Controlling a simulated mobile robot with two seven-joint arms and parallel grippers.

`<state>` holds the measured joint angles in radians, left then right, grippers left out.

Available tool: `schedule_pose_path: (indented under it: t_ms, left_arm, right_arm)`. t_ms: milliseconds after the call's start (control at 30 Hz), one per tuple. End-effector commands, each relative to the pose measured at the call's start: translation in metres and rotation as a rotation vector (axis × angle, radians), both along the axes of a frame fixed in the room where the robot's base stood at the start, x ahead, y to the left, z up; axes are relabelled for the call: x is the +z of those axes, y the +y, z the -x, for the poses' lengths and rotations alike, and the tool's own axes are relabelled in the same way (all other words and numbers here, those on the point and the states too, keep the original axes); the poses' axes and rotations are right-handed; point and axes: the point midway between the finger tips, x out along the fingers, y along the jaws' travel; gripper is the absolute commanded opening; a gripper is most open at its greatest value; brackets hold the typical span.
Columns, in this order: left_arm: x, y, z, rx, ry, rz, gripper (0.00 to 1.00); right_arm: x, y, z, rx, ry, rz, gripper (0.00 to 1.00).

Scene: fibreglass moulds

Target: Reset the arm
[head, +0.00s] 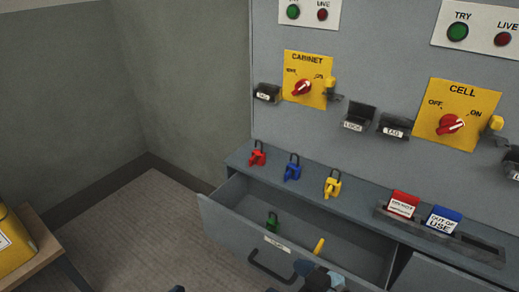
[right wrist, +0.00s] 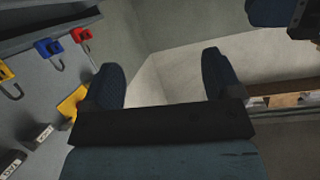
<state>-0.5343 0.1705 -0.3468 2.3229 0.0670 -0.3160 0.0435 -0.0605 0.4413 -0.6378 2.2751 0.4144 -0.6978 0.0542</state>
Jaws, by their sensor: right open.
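My right gripper (right wrist: 160,62) fills the lower middle of the right wrist view. Its two dark blue fingers are spread wide, with nothing between them. Small blue and black parts of mine show at the bottom edge of the head view, by the front of the open drawer (head: 223,222); which arm they belong to is unclear. A blue and black part cuts into the top right of the right wrist view, perhaps my other arm. My left gripper's jaws cannot be made out.
Red (head: 257,154), blue (head: 292,168) and yellow (head: 332,184) padlocks are on the ledge above the drawer. A green padlock (head: 272,222) and a small yellow item (head: 319,246) are in the drawer. Yellow CABINET (head: 306,92) and CELL (head: 455,132) switch plates are on the panel.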

Motion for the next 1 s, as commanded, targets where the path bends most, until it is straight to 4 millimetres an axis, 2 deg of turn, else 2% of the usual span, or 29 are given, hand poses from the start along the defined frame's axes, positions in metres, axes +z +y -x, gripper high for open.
schedule_pose_path:
  t_ms: [33,200,467,500,1000]
  left_arm:
    - [0.001,-0.003,-0.001,-0.008,-0.035,0.021,0.43]
    - [0.020,-0.011,-0.001,-0.029,-0.124,0.083,0.43]
    - [0.043,-0.018,0.003,-0.055,-0.228,0.157,0.43]
    - [0.058,-0.016,0.002,-0.048,-0.205,0.141,0.43]
    - [0.089,0.005,-0.004,0.015,0.025,-0.030,0.43]
  right_arm:
    - [-0.002,-0.001,0.007,-0.054,-0.035,-0.078,0.85]
    - [0.015,-0.021,0.017,-0.221,-0.173,-0.239,0.85]
    - [0.026,-0.066,0.039,-0.436,-0.347,-0.348,0.85]
    - [0.044,-0.064,0.035,-0.428,-0.333,-0.328,0.85]
    - [0.075,-0.084,0.029,-0.487,-0.151,-0.102,0.85]
